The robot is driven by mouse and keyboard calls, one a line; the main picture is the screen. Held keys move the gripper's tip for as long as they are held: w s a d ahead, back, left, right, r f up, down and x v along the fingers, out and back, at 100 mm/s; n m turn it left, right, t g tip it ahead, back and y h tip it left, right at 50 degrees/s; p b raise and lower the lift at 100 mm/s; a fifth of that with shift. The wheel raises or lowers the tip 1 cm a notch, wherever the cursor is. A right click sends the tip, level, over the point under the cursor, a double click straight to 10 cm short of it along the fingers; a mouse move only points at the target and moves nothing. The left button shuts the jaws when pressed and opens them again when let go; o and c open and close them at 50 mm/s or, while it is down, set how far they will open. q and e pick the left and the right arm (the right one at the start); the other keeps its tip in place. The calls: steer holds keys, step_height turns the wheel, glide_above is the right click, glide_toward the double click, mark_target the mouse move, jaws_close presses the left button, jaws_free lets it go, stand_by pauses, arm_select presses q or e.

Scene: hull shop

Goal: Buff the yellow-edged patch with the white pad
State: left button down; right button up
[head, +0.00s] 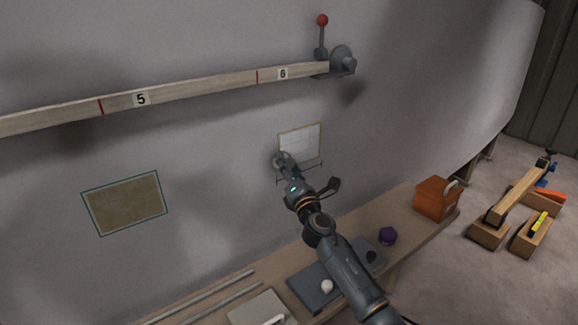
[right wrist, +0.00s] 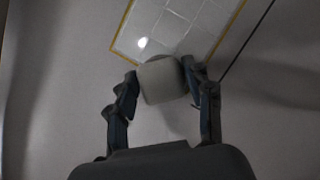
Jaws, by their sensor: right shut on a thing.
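The yellow-edged patch (head: 303,143) is a pale, gridded rectangle on the grey hull wall. It also shows in the right wrist view (right wrist: 172,28), with a bright glare spot on it. My right gripper (head: 284,167) is at the patch's lower left corner. In the right wrist view its two fingers are shut on a pale, rounded block (right wrist: 162,82), which looks like the grip of the white pad. The block overlaps the patch's lower edge in that view. The pad's working face is hidden, so I cannot tell whether it touches the wall. My left gripper is not in view.
A green-edged brown patch (head: 124,204) is on the wall at left. A numbered beam (head: 200,88) crosses above. Below, a bench (head: 412,222) holds an orange box (head: 437,199), a purple item (head: 388,236), a white knob (head: 327,286) and rods. Timber lies on the floor at right.

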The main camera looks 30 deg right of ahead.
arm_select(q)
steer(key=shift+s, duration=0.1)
arm_select(e)
steer(key=shift+s, duration=0.15)
steer(key=shift+s, duration=0.15)
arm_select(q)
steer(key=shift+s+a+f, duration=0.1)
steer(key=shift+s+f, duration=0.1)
arm_select(e)
steer(key=shift+s, duration=0.35)
arm_select(q)
steer(key=shift+p, duration=0.3)
